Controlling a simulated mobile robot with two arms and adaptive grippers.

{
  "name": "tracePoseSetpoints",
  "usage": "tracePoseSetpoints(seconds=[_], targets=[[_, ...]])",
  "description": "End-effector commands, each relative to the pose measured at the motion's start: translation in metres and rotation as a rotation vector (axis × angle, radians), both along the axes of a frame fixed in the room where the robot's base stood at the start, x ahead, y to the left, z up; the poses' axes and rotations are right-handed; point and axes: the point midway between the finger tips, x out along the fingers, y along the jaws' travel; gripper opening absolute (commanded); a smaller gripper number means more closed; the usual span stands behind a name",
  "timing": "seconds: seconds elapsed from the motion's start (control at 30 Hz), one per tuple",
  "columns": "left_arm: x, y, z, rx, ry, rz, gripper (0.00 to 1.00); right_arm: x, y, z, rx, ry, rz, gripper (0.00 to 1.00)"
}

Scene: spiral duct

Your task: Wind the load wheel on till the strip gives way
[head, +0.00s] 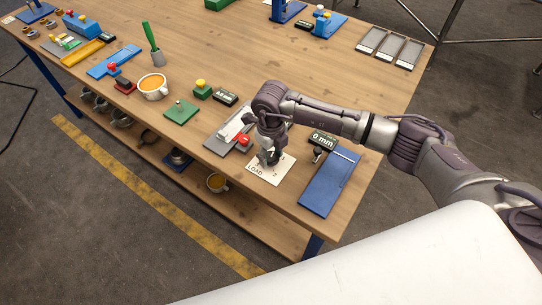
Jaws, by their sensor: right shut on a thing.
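My right gripper (270,160) comes in from the right and points down over a white plate (262,178) marked LOAD near the table's front edge. It is shut on what appears to be the load wheel, which is mostly hidden by the fingers. Left of the gripper is a grey fixture (213,142) with a pale bar and a red knob (243,139). To the right is a black display (323,140) reading 0 mm, behind a blue plate (322,196). I cannot make out the strip for sure. My left gripper is not in view.
Left of the grey fixture stand a green plate (181,111), a small black display (225,97) and a cup of orange stuff (153,87). Grey trays (391,47) lie at the back right. The table (270,58) is clear in its middle behind my arm.

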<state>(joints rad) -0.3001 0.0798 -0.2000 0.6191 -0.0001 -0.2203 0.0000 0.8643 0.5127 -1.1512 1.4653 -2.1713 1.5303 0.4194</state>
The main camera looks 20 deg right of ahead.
Motion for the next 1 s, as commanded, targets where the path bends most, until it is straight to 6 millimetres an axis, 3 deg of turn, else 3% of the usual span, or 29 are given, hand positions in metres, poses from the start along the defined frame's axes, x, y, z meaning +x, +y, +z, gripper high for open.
tracePoseSetpoints(seconds=[1.0], targets=[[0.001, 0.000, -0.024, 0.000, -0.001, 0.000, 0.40, 0.000, 0.000, 0.000, 0.000, 0.000, -0.920, 0.14]])
